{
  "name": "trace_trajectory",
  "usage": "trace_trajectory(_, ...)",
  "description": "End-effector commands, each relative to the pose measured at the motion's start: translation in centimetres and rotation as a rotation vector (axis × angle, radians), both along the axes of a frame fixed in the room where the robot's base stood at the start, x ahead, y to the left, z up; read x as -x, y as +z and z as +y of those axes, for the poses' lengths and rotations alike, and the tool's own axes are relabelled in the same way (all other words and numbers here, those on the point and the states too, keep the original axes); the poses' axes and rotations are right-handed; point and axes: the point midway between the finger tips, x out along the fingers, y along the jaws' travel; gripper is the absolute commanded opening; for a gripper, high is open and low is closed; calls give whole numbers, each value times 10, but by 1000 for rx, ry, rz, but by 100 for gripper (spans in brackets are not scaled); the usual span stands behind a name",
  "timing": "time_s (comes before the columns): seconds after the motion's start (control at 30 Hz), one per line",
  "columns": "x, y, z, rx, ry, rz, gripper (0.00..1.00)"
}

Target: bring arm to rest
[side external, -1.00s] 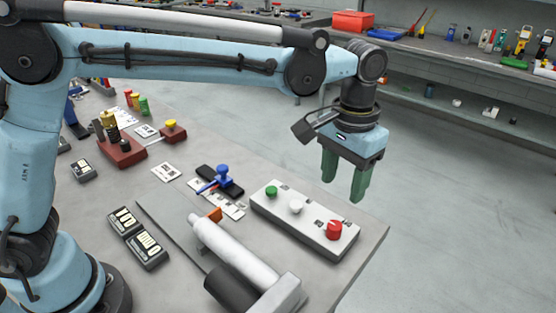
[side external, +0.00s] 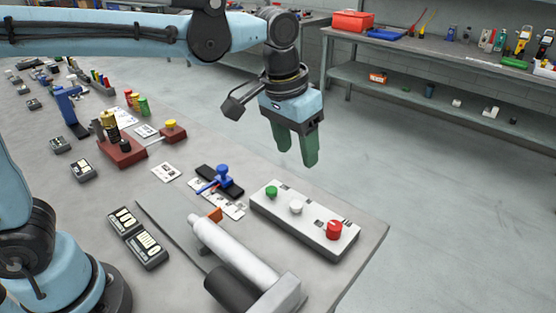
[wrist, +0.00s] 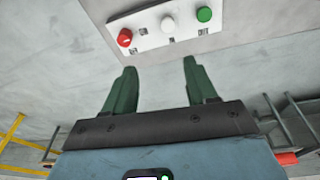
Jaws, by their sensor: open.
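My gripper (side external: 297,158) hangs with its green fingers pointing down, above and beyond the far edge of the table. The fingers are apart with nothing between them. In the wrist view my gripper (wrist: 157,68) also shows open and empty. A white control box (side external: 268,213) with a green, a white and a red knob lies on the table near its right corner. My gripper is clear of it. The box (wrist: 148,30) shows beyond the fingertips in the wrist view.
The grey table (side external: 362,262) holds a white cylinder (side external: 232,248), a blue tracked piece (side external: 222,176), a dark red block (side external: 122,152) and two labelled dark blocks (side external: 148,252). A shelf bench (side external: 420,52) with a red bin (side external: 353,21) stands behind. The floor between is clear.

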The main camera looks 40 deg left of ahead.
Motion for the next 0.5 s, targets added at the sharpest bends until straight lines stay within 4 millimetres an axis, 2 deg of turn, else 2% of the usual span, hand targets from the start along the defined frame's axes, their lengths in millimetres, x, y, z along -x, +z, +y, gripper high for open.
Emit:
trace_trajectory(0.03, 8, 1, 16, 7, 15, -31, 57)
trace_trajectory(0.2, 32, -2, 58, 21, 48, -142, 57)
trace_trajectory(0.5, 78, -27, 116, 8, 107, -332, 57)
